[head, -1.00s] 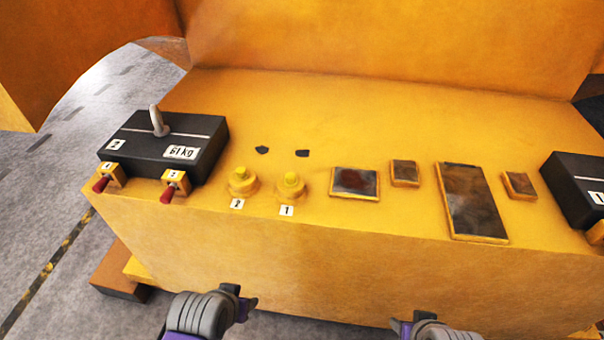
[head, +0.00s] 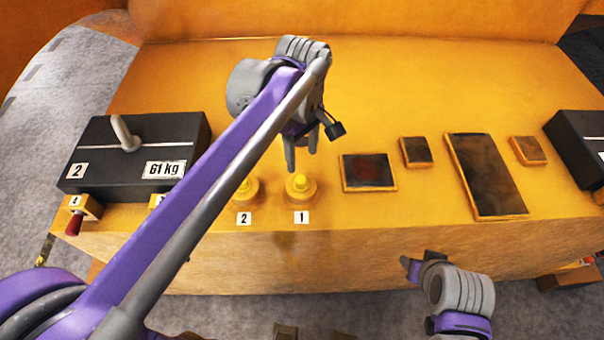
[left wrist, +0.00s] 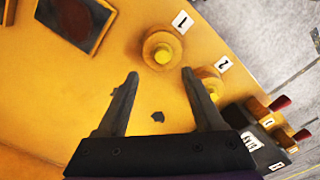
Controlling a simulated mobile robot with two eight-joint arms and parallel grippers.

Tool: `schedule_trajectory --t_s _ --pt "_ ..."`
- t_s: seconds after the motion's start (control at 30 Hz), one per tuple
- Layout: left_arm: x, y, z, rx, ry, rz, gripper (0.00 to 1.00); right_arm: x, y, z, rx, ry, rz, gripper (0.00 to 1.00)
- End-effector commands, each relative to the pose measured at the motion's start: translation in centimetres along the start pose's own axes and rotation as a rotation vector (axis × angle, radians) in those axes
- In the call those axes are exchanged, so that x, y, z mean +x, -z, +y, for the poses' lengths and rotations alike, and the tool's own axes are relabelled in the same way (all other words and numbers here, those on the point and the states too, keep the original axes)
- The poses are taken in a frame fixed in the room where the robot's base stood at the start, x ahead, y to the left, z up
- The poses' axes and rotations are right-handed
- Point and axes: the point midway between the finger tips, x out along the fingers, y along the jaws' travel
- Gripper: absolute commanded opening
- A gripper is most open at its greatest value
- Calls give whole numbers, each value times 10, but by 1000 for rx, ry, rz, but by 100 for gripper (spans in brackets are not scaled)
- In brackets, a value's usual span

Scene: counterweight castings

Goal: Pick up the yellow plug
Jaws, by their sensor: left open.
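Two yellow plugs stand upright in round yellow sockets on the yellow casting. Plug 1 (head: 300,184) shows clearly above its "1" label; it also shows in the left wrist view (left wrist: 162,54). In the left wrist view plug 1 lies beyond the gap between the fingertips (left wrist: 160,73). My right gripper (head: 410,266) hangs in front of the casting; its jaws are unclear.
A black 61 kg weight (head: 95,150) with a grey handle stands at left, with a red-tipped lever (head: 74,222) before it. Dark framed plates (head: 368,172) lie right of plug 1. Another black weight (head: 578,140) stands at the right edge. A high yellow wall closes the back.

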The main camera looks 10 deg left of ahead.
Motion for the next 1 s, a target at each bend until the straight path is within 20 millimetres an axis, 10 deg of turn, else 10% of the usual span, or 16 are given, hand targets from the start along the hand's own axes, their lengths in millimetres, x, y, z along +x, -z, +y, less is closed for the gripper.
schedule_trajectory --t_s 0.63,1.0 --pt "80 3 -3 3 -2 0 69 2 -2 0 0 0 -2 50" --pt "85 3 -3 3 -2 0 58 2 -2 0 0 0 -2 50"
